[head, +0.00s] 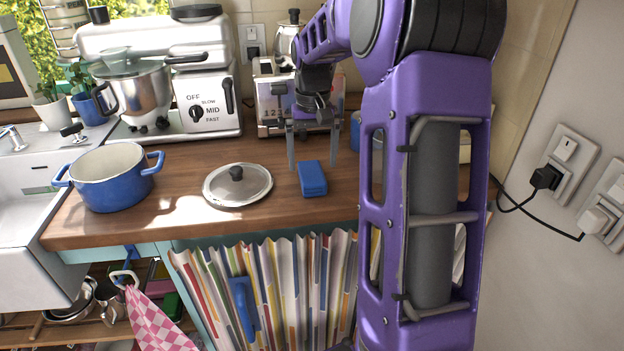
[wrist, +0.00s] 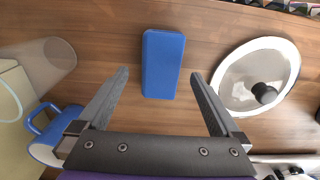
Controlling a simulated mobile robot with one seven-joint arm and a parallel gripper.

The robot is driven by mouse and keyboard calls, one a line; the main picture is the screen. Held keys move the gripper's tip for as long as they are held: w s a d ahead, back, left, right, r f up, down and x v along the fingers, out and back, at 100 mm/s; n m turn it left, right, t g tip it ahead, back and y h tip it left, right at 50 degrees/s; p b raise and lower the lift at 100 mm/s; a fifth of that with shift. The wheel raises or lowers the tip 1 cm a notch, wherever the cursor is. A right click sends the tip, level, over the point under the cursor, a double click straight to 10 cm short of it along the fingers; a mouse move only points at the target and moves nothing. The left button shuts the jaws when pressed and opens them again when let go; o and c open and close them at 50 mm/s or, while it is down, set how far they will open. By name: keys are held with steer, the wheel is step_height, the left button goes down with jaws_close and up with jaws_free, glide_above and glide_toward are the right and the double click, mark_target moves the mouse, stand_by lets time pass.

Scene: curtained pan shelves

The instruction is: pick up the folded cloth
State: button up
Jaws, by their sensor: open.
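A small blue rectangular block, which looks like the folded cloth (head: 312,179), lies flat on the wooden counter just right of the pot lid. It also shows in the wrist view (wrist: 164,62), at upper middle. My gripper (head: 313,164) is open and empty, pointing down above the counter near the cloth's far end. In the wrist view the fingertips (wrist: 159,74) stand apart on either side of the cloth's near part, with wood visible between each finger and the cloth. I cannot tell the exact height of the fingertips.
A glass pot lid (head: 237,186) with a dark knob lies left of the cloth, and a blue pot (head: 110,177) is farther left. A toaster (head: 273,108) and a mixer (head: 150,95) stand behind. A blue mug (wrist: 42,152) is close to my gripper. Bare wood surrounds the cloth.

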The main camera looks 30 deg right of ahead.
mark_target(312, 172)
step_height(312, 172, down, 4)
steer(key=shift+w+f+b, duration=0.15)
steer(key=shift+b, duration=0.15)
steer(key=c, duration=1.4)
step_height(312, 172, up, 10)
steer(key=shift+r+p, duration=0.1)
steer(key=shift+p, duration=0.8)
steer(key=o, duration=0.9)
steer(key=shift+c, duration=0.2)
jaws_close()
